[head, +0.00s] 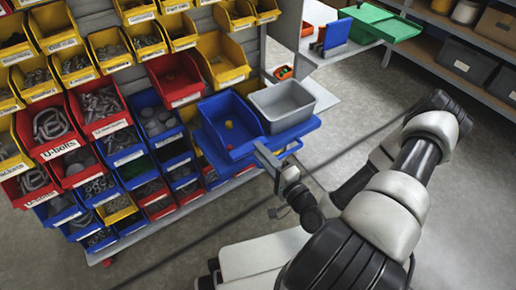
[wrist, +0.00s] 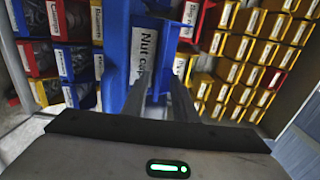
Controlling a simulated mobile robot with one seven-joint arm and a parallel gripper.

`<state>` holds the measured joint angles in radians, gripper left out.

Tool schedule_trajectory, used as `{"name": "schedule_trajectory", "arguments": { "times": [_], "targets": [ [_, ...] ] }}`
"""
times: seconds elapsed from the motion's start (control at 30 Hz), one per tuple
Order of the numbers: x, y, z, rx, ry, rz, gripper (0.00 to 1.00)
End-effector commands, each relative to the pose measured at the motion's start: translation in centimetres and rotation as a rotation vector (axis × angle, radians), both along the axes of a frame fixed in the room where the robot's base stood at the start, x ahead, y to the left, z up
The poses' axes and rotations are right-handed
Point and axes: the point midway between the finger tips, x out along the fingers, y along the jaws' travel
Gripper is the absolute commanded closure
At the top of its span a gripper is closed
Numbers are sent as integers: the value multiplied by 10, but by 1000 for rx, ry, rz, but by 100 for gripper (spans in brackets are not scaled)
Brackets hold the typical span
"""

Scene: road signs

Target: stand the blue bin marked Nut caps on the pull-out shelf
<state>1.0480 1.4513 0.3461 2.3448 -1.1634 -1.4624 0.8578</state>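The blue bin marked Nut caps (head: 222,108) is at the left end of the blue pull-out shelf (head: 300,130). It holds a few small red and yellow pieces. I cannot tell if its base rests on the shelf. Its Nut caps label (wrist: 143,55) faces my wrist camera. My gripper (head: 263,152) is at the bin's front, at its lower right corner in the head view. In the wrist view its fingers (wrist: 158,95) stand apart, close to the label. Whether they clamp the bin's front wall is not clear.
A grey bin (head: 282,104) stands on the shelf, right of the blue bin. The rack of several red, yellow and blue bins (head: 100,100) fills the left. A white table with green and blue bins (head: 372,22) is behind. Open floor (head: 370,110) lies to the right.

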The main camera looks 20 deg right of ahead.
Motion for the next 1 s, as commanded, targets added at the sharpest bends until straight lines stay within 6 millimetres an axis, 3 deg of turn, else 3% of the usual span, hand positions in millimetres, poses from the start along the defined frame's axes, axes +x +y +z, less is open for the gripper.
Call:
{"name": "schedule_trajectory", "arguments": {
  "times": [0.2,0.43,0.63,1.0],
  "targets": [
    [-47,-16,1,1,3,-3,74],
    [-82,-27,0,0,1,-2,74],
    [-93,-30,0,0,-1,-1,74],
    [-93,-30,0,0,-1,0,74]
  ]
}}
